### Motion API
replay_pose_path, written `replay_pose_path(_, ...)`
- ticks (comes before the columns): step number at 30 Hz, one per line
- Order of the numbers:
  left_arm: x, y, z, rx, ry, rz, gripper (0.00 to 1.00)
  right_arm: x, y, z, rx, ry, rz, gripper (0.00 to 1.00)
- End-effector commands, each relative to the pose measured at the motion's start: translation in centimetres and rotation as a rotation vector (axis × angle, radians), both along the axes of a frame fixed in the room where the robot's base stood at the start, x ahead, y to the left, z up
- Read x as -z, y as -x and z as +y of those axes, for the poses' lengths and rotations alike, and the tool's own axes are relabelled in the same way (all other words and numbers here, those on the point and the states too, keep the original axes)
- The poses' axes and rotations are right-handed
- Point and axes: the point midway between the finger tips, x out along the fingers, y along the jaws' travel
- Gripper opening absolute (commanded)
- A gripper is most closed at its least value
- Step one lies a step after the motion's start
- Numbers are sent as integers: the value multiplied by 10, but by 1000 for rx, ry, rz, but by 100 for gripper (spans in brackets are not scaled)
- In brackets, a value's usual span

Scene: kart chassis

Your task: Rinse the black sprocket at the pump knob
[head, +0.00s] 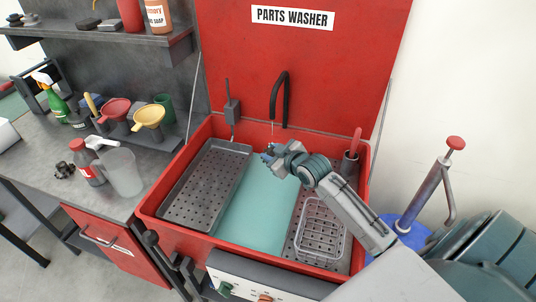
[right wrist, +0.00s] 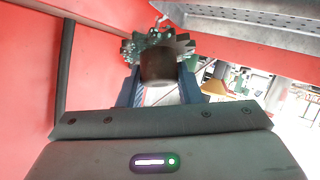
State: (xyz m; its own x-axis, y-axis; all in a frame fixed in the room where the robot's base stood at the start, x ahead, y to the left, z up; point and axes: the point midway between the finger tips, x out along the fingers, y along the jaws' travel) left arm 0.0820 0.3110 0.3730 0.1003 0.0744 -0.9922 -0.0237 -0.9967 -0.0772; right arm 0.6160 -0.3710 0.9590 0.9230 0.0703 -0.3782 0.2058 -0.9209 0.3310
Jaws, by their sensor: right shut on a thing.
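The sprocket (right wrist: 158,42), a toothed wheel with a dark round hub, is held between the two blue fingers of my right gripper (right wrist: 160,88). Its teeth look dark grey with bright glints. In the head view my right gripper (head: 268,154) is over the red washer basin, just below the black curved spout (head: 284,90). A thin stream seems to come down from the spout tip to the gripper; the sprocket there is too small to tell clearly. A green knob (head: 225,289) and an orange knob (head: 265,298) sit on the front panel; which is the pump knob I cannot tell. My left gripper is not in view.
The red basin (head: 150,207) holds a perforated grey tray (head: 190,205) at left and a wire basket (head: 320,235) at right. A red-handled brush (head: 355,140) stands in a holder at the right. Funnels, bottles and a clear jug (head: 122,172) crowd the left bench.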

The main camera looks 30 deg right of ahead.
Motion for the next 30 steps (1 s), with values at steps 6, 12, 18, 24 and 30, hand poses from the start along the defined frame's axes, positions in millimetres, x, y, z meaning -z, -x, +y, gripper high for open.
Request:
replay_pose_path(6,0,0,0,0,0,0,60,-1,-1,1,0,0,-3,0)
replay_pose_path(12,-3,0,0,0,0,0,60,-1,-4,7,0,-1,-4,0)
replay_pose_path(18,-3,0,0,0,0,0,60,-1,-6,11,0,0,-4,0)
replay_pose_path(24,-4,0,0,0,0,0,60,-1,-6,10,-1,1,-3,0)
replay_pose_path(30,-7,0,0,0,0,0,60,-2,-3,5,0,2,-1,0)
